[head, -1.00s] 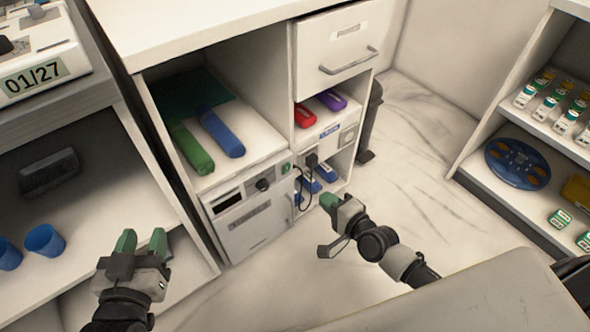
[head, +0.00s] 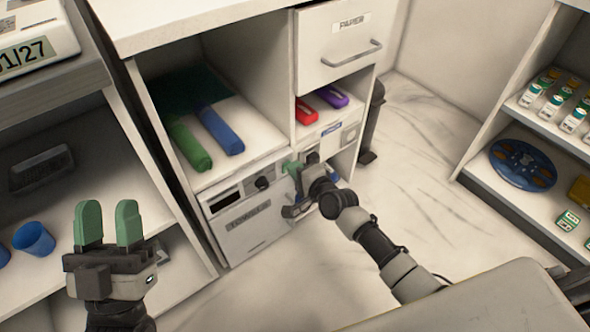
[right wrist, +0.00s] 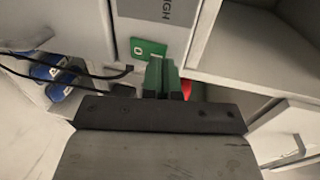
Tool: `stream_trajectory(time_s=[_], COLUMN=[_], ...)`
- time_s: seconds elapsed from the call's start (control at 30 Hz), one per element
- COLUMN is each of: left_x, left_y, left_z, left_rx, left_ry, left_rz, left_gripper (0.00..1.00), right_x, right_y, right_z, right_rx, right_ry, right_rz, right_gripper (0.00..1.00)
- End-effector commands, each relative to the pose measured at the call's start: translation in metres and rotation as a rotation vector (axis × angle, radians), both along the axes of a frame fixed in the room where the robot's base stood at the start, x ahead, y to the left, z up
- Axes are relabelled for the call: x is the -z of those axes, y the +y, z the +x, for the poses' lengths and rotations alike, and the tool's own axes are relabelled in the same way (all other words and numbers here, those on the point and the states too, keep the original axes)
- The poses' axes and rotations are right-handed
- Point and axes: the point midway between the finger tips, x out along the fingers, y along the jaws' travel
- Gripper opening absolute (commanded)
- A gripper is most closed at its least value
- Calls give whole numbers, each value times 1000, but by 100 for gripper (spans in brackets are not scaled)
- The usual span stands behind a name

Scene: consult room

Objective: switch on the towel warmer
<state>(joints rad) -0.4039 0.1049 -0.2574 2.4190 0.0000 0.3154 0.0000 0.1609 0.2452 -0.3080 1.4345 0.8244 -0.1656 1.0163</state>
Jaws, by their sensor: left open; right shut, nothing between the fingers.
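The towel warmer (head: 236,232) is a white front unit with a dark knob (head: 263,183) and a dark slot, low in the cabinet. A green switch plate (right wrist: 137,50) marked 0 shows in the right wrist view. My right gripper (head: 291,167) is shut and empty, its green fingertips at the warmer's upper right corner. In the right wrist view the fingertips (right wrist: 162,70) are just beside the green plate; I cannot tell whether they touch it. In the head view the gripper hides the plate. My left gripper (head: 107,222) is open and empty, away from the warmer.
A green roll (head: 190,146) and a blue roll (head: 222,132) lie on the shelf above. Red (head: 306,112) and purple (head: 332,97) items lie right of them. Black cables (right wrist: 75,73) and blue items (right wrist: 60,88) are close to my right gripper. The floor in front is clear.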

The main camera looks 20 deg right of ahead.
Motion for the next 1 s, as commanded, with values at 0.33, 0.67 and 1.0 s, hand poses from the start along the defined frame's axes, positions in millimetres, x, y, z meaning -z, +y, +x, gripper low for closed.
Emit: stream_trajectory(time_s=[0.33,0.67,1.0], left_x=[-3,2,8], left_y=[0,0,0], left_z=[-3,2,9], left_rx=[2,-1,-6], left_ry=[-35,18,102], left_rz=[-11,5,29], left_gripper=[43,43,43], right_x=[-1,-3,-6], right_y=[2,4,7], right_z=[5,11,9], right_rx=[1,1,0], right_ry=[0,1,2], right_rz=[0,0,0], right_gripper=[0,0,0])
